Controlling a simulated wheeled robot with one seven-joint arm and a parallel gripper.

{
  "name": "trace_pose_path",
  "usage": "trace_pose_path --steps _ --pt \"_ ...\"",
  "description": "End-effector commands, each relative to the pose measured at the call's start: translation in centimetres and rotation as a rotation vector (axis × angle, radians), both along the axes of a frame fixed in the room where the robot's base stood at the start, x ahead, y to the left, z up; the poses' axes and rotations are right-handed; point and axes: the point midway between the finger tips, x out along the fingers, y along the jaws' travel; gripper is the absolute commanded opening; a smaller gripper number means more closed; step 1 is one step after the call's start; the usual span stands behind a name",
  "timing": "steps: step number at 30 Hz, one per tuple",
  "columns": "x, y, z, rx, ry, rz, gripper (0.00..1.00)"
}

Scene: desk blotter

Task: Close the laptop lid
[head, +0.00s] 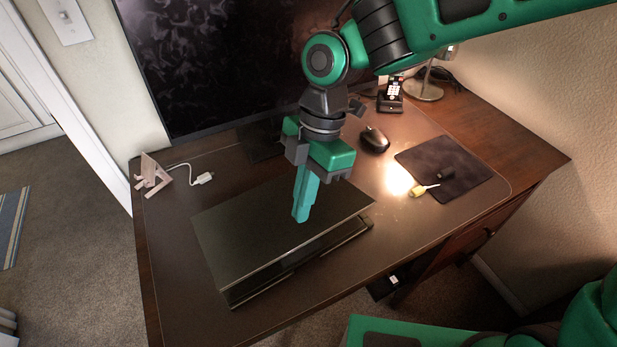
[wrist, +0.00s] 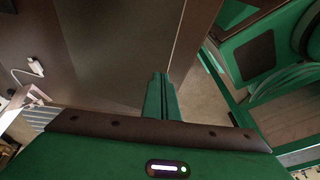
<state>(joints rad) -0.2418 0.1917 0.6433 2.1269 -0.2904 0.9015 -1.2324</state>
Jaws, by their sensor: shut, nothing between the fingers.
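The laptop (head: 250,232) is a dark flat slab on the desk blotter. Its lid lies low over the base, with a narrow dark gap along the near right edge, where part of the base (head: 320,255) shows. The lid looks nearly down rather than flush. My gripper (head: 301,218) points down over the lid with its green fingers together and empty. I cannot tell whether the fingertips touch the lid. In the wrist view my shut fingers (wrist: 160,92) show against the dark lid (wrist: 118,45).
A monitor (head: 220,60) stands behind the laptop. A mouse (head: 374,139), a phone (head: 391,96) and a dark mat (head: 455,160) with a yellow-ended cable (head: 420,191) are to the right. A pinkish stand (head: 152,175) and white cable plug (head: 203,178) are at left.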

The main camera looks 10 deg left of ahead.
Motion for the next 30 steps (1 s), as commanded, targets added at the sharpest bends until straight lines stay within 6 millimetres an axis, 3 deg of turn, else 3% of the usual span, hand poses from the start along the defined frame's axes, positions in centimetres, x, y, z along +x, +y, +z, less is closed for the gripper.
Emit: trace_pose_path --steps 3,9,25,30 --pt "-0.6 -0.2 -2.0 -0.003 0.003 0.000 0.00" --pt "-1.0 -0.6 -4.0 -0.001 0.001 0.001 0.00" --pt "-1.2 -0.8 -4.9 -0.001 0.001 0.000 0.00" --pt "-2.3 -1.7 -7.9 -0.003 0.005 0.002 0.00"
